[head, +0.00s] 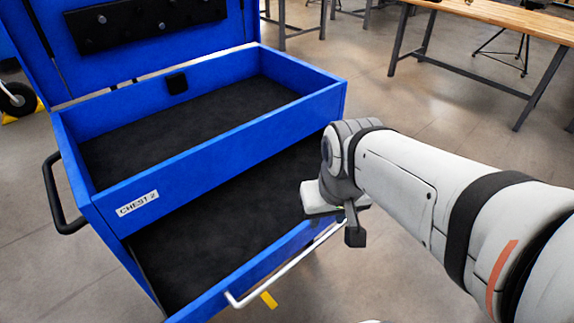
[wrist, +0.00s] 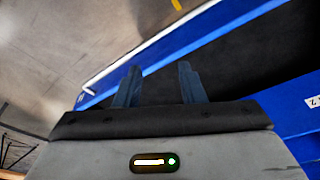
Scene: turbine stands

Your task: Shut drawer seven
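A blue drawer (head: 275,250) with a black-lined floor is pulled out of the blue chest (head: 200,155). Its number is not readable. A silver bar handle (head: 285,268) runs along its front, and it also shows in the wrist view (wrist: 150,45). My gripper (head: 354,236) is near the right end of the drawer front, close to the handle. In the wrist view my gripper's two fingers (wrist: 158,85) are apart with nothing held between them. The blue front edge (wrist: 215,35) lies just beyond the fingertips. I cannot tell whether they touch it.
The chest's lid (head: 150,40) stands open, and its label reads CHEST 2. A black side handle (head: 58,195) sticks out at its left. A wooden workbench (head: 500,20) stands at the back right. The floor between is clear.

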